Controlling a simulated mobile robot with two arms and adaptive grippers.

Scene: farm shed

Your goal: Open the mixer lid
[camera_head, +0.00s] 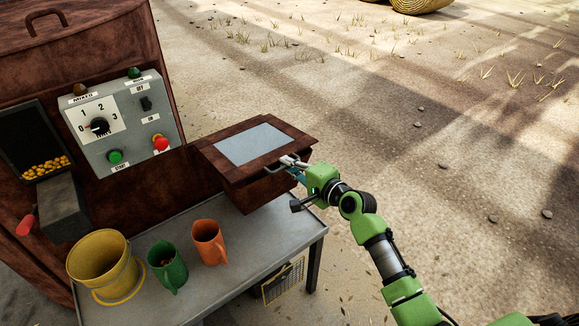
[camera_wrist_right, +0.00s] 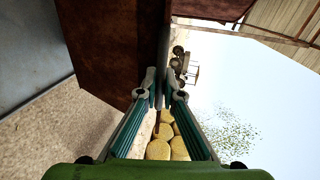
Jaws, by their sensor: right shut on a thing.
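The mixer lid (camera_head: 288,143) is a rust-brown frame around a pale grey panel, on top of the brown mixer box (camera_head: 250,190). It looks down or nearly down; I cannot tell whether there is a small gap. A thin metal handle (camera_head: 272,169) sits on its right front side. My green right gripper (camera_head: 290,162) reaches in from the right and is shut on this handle. In the right wrist view the fingertips of the gripper (camera_wrist_right: 163,86) are close together beside a brown surface; the handle is mostly hidden between them. My left gripper is in neither view.
A control panel (camera_head: 126,120) with a dial and buttons stands left of the lid. A yellow bucket (camera_head: 100,258), green mug (camera_head: 166,265) and orange mug (camera_head: 208,240) stand on the grey table (camera_head: 235,258). Open sandy ground lies behind and to the right.

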